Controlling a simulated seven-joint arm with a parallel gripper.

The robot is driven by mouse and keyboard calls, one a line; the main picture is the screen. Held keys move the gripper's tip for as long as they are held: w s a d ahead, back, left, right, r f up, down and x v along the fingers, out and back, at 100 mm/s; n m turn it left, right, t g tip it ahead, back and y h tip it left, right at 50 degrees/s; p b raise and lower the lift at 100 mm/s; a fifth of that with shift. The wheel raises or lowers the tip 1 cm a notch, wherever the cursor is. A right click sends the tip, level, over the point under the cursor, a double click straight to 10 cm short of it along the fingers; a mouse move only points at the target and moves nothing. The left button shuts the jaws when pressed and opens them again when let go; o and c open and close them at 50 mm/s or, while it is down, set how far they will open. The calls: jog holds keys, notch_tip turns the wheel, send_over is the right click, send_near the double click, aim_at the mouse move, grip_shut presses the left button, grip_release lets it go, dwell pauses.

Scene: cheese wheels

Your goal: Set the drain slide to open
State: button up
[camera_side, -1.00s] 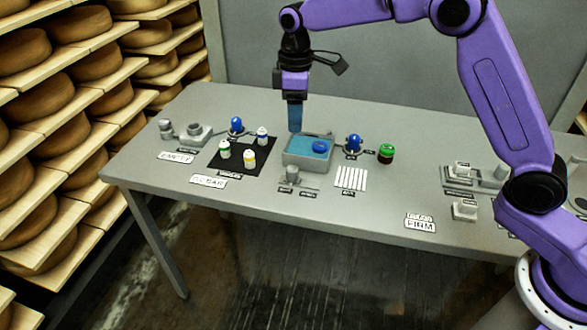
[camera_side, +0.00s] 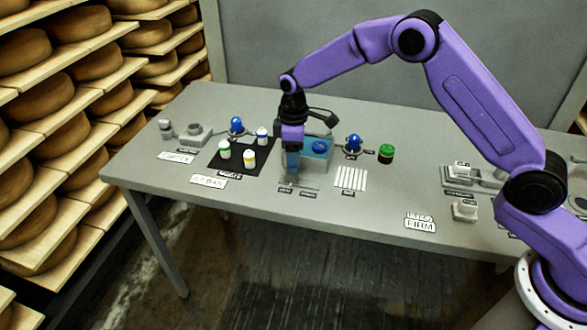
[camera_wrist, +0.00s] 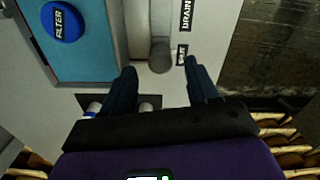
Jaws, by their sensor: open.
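The drain slide is a grey round knob (camera_wrist: 160,56) on a pale track in front of the blue basin. In the wrist view it sits beside the label at the end nearer my gripper, which seems to read SHUT; a DRAIN label (camera_wrist: 186,14) is farther along the track. My gripper (camera_wrist: 160,70) is open, with its two dark fingers on either side of the knob's near edge and a gap on each side. In the side view my gripper (camera_side: 292,174) is low over the slide and hides most of the knob.
A black mat (camera_side: 230,165) with several small bottles lies to the left. White strips (camera_side: 351,179) lie to the right. The table's front edge is close.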

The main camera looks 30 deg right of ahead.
jog(key=shift+f, duration=2.35)
